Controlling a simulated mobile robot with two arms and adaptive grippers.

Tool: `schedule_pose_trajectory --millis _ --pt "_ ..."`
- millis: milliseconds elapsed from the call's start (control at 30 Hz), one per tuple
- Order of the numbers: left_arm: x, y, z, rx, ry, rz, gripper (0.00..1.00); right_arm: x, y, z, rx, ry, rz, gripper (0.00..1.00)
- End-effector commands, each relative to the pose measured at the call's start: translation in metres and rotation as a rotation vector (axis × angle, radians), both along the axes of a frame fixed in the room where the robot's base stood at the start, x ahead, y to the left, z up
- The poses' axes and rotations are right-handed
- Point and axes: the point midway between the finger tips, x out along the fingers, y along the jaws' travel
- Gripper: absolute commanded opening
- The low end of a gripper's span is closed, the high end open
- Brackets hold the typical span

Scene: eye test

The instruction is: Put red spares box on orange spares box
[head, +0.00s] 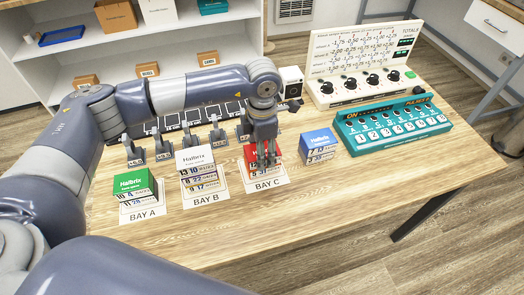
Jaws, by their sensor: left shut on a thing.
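My left gripper (265,158) points straight down over the mat marked BAY C. It is shut on a red box (252,161) with white number labels on its front. The fingers hide part of the box's top. The box is at the mat; I cannot tell whether it touches it or is slightly raised. I cannot make out for certain an orange spares box on the table. Small orange-brown boxes stand on the shelf behind, at the left (86,81), in the middle (147,70) and at the right (208,59). My right gripper is out of view.
A green box (134,182) stands at BAY A and a white one (198,160) at BAY B. A blue box (318,142) stands right of BAY C. Behind it are a teal switch panel (392,127) and a cream dial panel (365,65). The table's front is clear.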

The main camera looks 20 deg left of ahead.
Motion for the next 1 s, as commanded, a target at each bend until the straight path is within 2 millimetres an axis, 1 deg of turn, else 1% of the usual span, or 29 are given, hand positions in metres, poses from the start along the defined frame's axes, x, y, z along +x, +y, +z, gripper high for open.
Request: schedule_pose_trajectory --millis 200,233,300,633,767,800,867,1000 --pt "0.000 0.000 -0.005 0.000 0.000 0.000 0.19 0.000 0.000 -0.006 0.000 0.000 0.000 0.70" --pt "0.000 0.000 -0.003 0.000 0.000 0.000 0.56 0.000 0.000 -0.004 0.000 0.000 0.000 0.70" --pt "0.000 0.000 -0.003 0.000 0.000 0.000 0.70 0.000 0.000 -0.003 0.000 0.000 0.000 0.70" --pt "0.000 0.000 -0.003 0.001 0.001 0.000 0.70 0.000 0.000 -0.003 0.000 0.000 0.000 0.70" --pt "0.000 0.000 0.004 0.000 0.000 0.000 0.70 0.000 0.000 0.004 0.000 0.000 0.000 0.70" --pt "0.001 0.000 0.008 -0.001 -0.002 0.000 0.70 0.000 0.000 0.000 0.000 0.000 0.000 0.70" --pt "0.001 0.000 0.018 -0.001 -0.003 0.000 0.70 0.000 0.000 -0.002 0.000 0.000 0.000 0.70" --pt "0.001 0.000 0.049 -0.001 -0.006 0.001 0.70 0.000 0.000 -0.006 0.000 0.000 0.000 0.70"
